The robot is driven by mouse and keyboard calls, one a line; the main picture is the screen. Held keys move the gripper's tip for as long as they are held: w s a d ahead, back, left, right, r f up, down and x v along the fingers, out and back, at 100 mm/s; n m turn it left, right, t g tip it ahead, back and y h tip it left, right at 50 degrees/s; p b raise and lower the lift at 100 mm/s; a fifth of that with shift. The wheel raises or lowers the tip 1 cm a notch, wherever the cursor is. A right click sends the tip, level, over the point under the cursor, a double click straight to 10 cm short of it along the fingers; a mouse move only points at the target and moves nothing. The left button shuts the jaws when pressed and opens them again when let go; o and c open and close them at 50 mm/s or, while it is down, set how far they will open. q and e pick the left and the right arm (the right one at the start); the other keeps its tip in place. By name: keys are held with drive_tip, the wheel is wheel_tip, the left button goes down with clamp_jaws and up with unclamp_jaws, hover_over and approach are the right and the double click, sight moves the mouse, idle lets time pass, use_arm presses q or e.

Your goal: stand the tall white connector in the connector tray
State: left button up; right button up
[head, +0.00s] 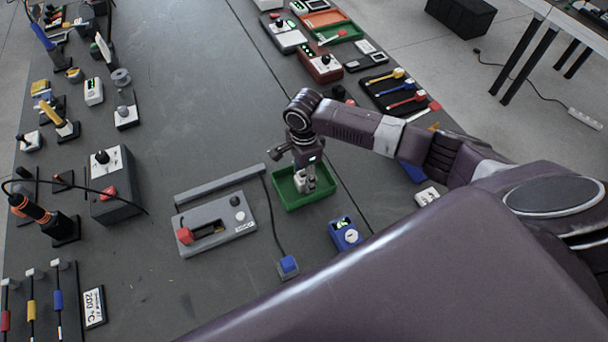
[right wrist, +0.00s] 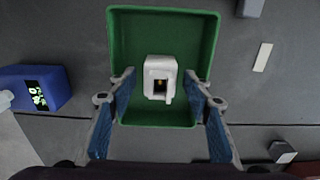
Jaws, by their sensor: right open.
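The green tray (head: 291,203) lies on the dark bench near the middle of the head view. It fills the upper middle of the right wrist view (right wrist: 120,45). The white connector (right wrist: 160,66) is inside the tray's outline in the right wrist view, its socket opening facing the camera. My right gripper (head: 307,186) points down over the tray. Its blue-padded fingers (right wrist: 160,88) are apart on either side of the connector, with gaps showing at both sides. In the head view the fingers partly hide the connector. My left gripper is not in view.
A grey fixture with a red knob (head: 214,224) stands left of the tray. A blue device (head: 345,233) stands to its right and shows in the right wrist view (right wrist: 36,88). A black cable runs past the tray's left side.

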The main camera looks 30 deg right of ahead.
wheel_tip(320, 180, up, 12)
drive_tip(key=b, duration=0.1)
drive_tip(key=shift+r, duration=0.15)
idle(0.6)
